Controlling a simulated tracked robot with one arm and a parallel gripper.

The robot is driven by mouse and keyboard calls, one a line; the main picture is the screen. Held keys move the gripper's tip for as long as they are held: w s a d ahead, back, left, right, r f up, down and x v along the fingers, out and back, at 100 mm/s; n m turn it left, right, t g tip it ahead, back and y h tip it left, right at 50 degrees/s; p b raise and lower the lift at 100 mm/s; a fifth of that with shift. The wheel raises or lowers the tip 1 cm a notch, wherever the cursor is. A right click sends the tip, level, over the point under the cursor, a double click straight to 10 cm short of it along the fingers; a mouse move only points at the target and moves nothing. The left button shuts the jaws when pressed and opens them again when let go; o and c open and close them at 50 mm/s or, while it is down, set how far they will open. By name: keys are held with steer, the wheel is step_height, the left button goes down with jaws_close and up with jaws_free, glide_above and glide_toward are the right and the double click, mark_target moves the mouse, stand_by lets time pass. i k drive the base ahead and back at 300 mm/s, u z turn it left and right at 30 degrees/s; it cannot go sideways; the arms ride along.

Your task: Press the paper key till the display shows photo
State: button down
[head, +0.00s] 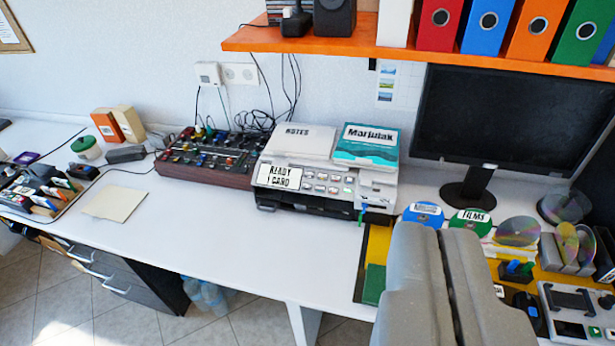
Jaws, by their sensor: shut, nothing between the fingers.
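The printer (381,195) stands on the white desk, right of the middle of the head view. Its white display (277,177) reads "READY" with a second line ending in "CARD". A panel of several small keys (327,184) lies right of the display, one of them lit green. The key labels are too small to read, so I cannot tell which is the paper key. My gripper (439,233) is shut and empty, in the lower right foreground. In the picture it is below and right of the printer, and it hides part of the desk.
A notes pad (299,140) and a teal book (366,144) lie on the printer. A mixer (208,155) stands at its left, a monitor (513,115) at its right. Discs and stands crowd the right side. An orange shelf (300,44) overhangs the back. The desk front is clear.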

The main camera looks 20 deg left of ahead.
mark_target(309, 174)
steer(key=z, duration=0.1)
steer(key=i, duration=1.15)
steer(key=u, duration=0.65)
